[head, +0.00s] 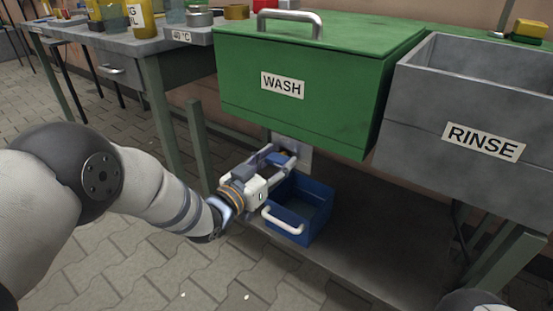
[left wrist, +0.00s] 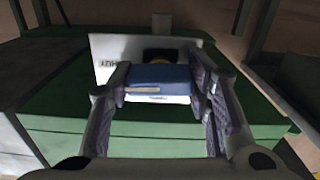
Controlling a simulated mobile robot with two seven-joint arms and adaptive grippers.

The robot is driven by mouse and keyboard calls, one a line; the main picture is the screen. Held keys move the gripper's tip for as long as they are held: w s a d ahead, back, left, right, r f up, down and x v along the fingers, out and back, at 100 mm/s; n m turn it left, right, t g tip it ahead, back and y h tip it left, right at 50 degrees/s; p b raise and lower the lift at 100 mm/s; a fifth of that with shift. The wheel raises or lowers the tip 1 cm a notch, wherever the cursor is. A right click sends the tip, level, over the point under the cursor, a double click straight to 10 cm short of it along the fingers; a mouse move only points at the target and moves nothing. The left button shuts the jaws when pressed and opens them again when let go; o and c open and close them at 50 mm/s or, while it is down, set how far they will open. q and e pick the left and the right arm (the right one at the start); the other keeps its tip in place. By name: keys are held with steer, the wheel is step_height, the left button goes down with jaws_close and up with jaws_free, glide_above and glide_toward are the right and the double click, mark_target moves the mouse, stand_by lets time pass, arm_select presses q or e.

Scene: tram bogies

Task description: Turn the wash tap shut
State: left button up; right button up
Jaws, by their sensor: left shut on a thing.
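The green wash tank (head: 300,85) carries a WASH label and stands on a bench frame. Below its front is the wash tap, with a blue handle (left wrist: 160,78) in front of a pale plate (left wrist: 108,50) with partly readable lettering. In the head view a small part of the tap (head: 284,155) shows between my fingers. My left gripper (head: 280,160) reaches in under the tank and is shut on the blue handle; in the left wrist view its fingers (left wrist: 160,92) stand on both sides of it. My right gripper is not in view.
A blue bin (head: 318,204) with a white handle stands on the lower shelf (head: 355,255), just below my left gripper. A grey rinse tank (head: 470,110) is at the right. A workbench (head: 125,45) with jars is at the left; its legs flank my arm.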

arm_select(q)
steer(key=shift+m, duration=0.5)
steer(key=o, duration=1.2)
steer(key=shift+f, duration=0.1)
steer(key=shift+c, duration=0.2)
steer(key=v, duration=1.2)
